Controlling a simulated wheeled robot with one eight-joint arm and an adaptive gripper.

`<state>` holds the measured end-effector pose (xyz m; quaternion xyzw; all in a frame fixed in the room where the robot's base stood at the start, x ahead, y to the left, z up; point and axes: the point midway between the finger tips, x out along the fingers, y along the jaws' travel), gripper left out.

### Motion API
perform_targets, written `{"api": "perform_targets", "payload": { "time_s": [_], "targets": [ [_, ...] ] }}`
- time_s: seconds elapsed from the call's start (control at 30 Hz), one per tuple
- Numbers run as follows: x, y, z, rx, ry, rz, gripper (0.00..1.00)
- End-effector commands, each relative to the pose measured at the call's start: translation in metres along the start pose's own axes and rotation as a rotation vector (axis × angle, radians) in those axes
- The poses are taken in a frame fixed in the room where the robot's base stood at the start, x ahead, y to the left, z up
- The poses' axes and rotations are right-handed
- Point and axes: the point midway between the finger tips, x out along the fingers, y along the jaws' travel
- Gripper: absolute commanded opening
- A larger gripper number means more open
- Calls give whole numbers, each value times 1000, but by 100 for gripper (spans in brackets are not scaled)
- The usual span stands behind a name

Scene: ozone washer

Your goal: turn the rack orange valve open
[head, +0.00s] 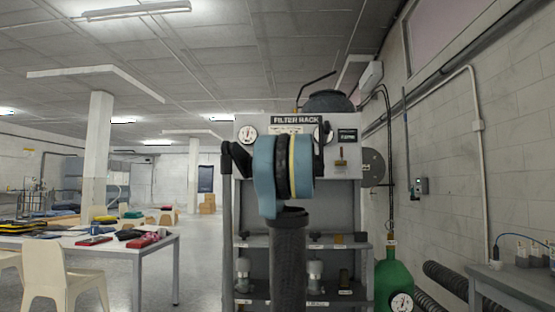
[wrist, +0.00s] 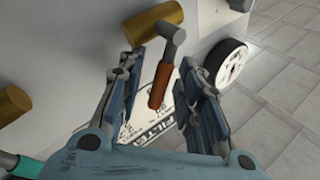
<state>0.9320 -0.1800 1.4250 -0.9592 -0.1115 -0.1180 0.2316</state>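In the wrist view, the valve's orange handle (wrist: 160,86) hangs from a grey stem (wrist: 173,42). My gripper (wrist: 156,68) is open, with one finger on each side of the handle. A gap shows beside the handle on both sides, and I see no clear contact. The filter rack (head: 346,210) stands ahead in the head view, with its name sign at the top. My blue and black arm covers the middle of the rack there, and hides my fingers and this handle.
A round gauge (wrist: 230,62) and a brass-coloured cylinder (wrist: 152,24) are close to my fingers. Another small lever (head: 341,155) is on the rack's right panel. A green gas cylinder (head: 393,275) stands at the right, and a table (head: 150,250) at the left.

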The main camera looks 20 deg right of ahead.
Motion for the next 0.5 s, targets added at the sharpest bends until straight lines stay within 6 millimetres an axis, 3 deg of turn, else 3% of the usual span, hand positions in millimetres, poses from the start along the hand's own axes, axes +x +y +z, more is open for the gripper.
{"api": "perform_targets", "payload": {
  "time_s": [0.3,0.5],
  "targets": [
    [-1,-1,-1,2,1,-1,35],
    [-20,0,0,0,1,0,35]
  ]
}}
